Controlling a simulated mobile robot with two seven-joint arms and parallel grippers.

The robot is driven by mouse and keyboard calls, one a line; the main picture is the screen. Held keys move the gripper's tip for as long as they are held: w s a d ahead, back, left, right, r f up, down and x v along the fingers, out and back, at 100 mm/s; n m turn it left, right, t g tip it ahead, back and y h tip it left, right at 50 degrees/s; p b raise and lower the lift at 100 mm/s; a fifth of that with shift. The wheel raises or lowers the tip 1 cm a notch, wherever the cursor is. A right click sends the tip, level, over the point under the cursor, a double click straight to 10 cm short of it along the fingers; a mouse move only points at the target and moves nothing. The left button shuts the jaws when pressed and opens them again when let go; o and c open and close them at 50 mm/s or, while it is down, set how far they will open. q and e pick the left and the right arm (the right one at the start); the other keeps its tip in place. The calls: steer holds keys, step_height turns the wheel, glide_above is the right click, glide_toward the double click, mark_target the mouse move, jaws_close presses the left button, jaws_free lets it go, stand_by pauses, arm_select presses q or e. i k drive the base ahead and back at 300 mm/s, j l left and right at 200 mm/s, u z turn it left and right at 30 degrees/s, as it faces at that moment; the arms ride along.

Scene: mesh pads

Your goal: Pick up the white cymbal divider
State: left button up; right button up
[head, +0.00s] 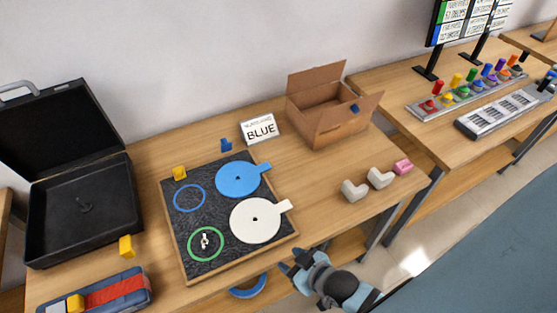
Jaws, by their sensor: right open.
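The white cymbal divider (254,221) is a flat white disc with a small dark centre and a short tab pointing right. It lies on the dark mesh board (217,263) with a wooden rim, towards the board's front right. My right gripper (289,262) is open and empty, in front of the board's front right corner and apart from the divider. My left gripper is not in view.
A blue disc with a tab (238,180), a blue ring (189,185) and a green ring (192,250) also lie on the board. An open black case (80,220) stands left. A cardboard box (330,115) stands behind.

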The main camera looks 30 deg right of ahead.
mark_target(243, 226)
steer(key=i+l+z, duration=0.1)
steer(key=z, duration=0.55)
steer(key=u, duration=1.35)
steer(key=z, duration=1.35)
steer(key=k+j+u, duration=0.25)
steer(key=j, duration=0.3)
steer(key=k+j+u, duration=0.1)
steer(key=j, duration=0.2)
